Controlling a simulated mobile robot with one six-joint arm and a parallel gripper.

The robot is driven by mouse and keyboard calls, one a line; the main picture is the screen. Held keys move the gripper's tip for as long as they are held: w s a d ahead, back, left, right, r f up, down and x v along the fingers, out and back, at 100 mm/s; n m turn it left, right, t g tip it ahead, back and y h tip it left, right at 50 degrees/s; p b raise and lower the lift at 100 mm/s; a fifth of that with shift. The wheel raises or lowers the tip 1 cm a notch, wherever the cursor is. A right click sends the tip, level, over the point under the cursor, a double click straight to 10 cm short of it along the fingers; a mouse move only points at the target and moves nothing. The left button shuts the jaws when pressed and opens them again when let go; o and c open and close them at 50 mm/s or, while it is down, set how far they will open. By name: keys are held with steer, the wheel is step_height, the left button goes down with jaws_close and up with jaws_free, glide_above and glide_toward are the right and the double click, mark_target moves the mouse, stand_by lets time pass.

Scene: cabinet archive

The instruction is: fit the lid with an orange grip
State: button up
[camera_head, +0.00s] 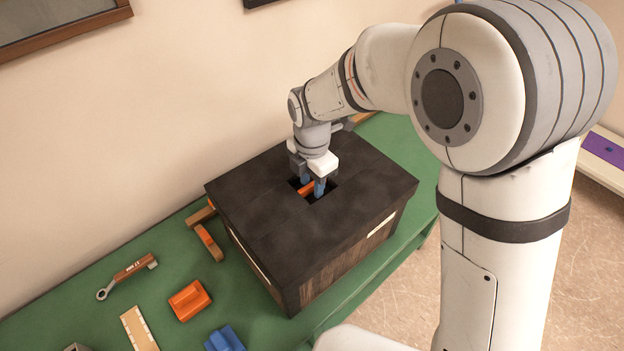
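A dark box (270,223) stands on the green table, with a square opening (327,198) in its flat top. The lid under the grip is hard to make out against the dark opening. I cannot tell whether it sits level or is seated.
On the green table (180,245) left of the box lie an orange block (189,300), a blue block (225,339), a wrench-like tool (127,276), a pale ruler-like strip (139,328) and a brown-and-orange piece (208,241). The wall rises behind the box.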

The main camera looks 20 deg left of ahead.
steer(key=shift+r, duration=0.1)
stand_by(0.4)
steer(key=shift+r+p, duration=1.7)
steer(key=shift+r, duration=0.75)
step_height(320, 180, up, 8)
steer(key=b, duration=0.1)
steer(key=shift+f, duration=0.15)
